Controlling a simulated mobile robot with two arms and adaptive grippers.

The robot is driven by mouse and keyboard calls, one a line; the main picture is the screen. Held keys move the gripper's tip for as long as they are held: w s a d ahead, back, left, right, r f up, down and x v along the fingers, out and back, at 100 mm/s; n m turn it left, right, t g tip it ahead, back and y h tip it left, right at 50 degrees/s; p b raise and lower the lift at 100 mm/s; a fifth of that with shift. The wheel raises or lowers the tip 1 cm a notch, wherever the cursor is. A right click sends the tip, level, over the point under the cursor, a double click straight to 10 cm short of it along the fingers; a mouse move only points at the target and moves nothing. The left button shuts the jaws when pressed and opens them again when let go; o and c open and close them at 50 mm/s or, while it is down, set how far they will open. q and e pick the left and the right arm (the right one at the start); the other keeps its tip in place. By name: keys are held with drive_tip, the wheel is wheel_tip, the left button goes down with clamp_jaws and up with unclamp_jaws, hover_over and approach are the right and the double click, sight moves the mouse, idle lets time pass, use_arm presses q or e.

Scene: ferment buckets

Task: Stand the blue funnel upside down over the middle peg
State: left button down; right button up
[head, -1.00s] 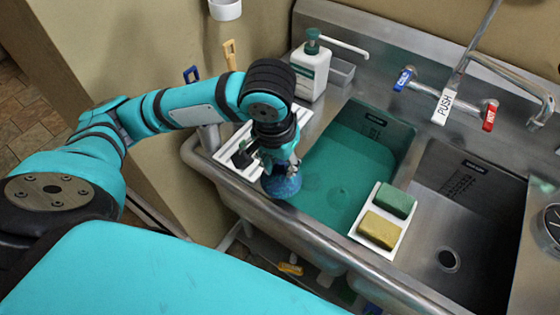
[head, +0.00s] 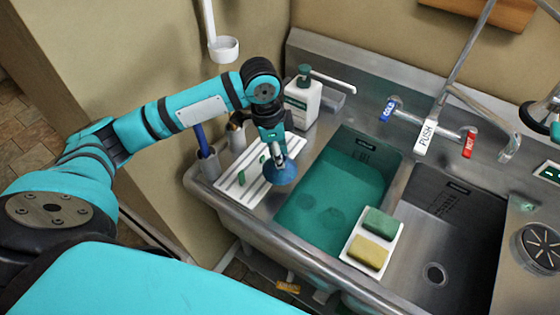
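The blue funnel (head: 281,174) hangs from my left gripper (head: 277,154) in the head view, wide end down. The fingers appear closed around its narrow end, which they mostly hide. The funnel is at the right side of the white slatted rack (head: 238,193), by the basin's left rim. Two small green pegs (head: 242,178) show on the rack, left of the funnel. Any other peg is hidden behind the gripper or funnel, so I cannot tell which is the middle one. My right gripper cannot be made out.
A soap bottle (head: 302,100) stands behind the gripper. A holder with a blue-handled tool (head: 201,140) is left of the rack. The left basin holds green liquid (head: 318,190). A white tray (head: 349,247) with green and yellow sponges sits on the divider. The right basin (head: 440,225) looks empty.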

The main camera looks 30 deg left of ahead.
use_arm(q)
drive_tip(key=w+a+m+g+p, duration=0.1)
drive_tip(key=w+a+m+p, duration=0.45)
drive_tip(key=a+m, duration=0.35)
use_arm(e)
drive_tip(key=shift+r, duration=3.3)
use_arm(q)
wheel_tip(320, 180, down, 4)
drive_tip(key=m+b, duration=0.1)
drive_tip(key=b, duration=0.1)
drive_tip(key=m+b, duration=0.1)
drive_tip(key=b, duration=0.1)
drive_tip(key=shift+w+f+g, duration=0.1)
drive_tip(key=shift+f+g, duration=0.1)
drive_tip(key=shift+g, duration=0.1)
drive_tip(key=shift+f, duration=0.25)
drive_tip(key=shift+f+b, duration=0.3)
drive_tip(key=shift+f, duration=0.7)
use_arm(e)
wheel_tip(320, 180, down, 5)
drive_tip(key=shift+r, duration=0.1)
use_arm(q)
drive_tip(key=shift+p, duration=0.3)
use_arm(e)
drive_tip(key=shift+r, duration=0.3)
use_arm(q)
drive_tip(key=shift+f, duration=0.5)
use_arm(e)
drive_tip(key=shift+d+f, duration=0.15)
drive_tip(key=shift+f, duration=0.1)
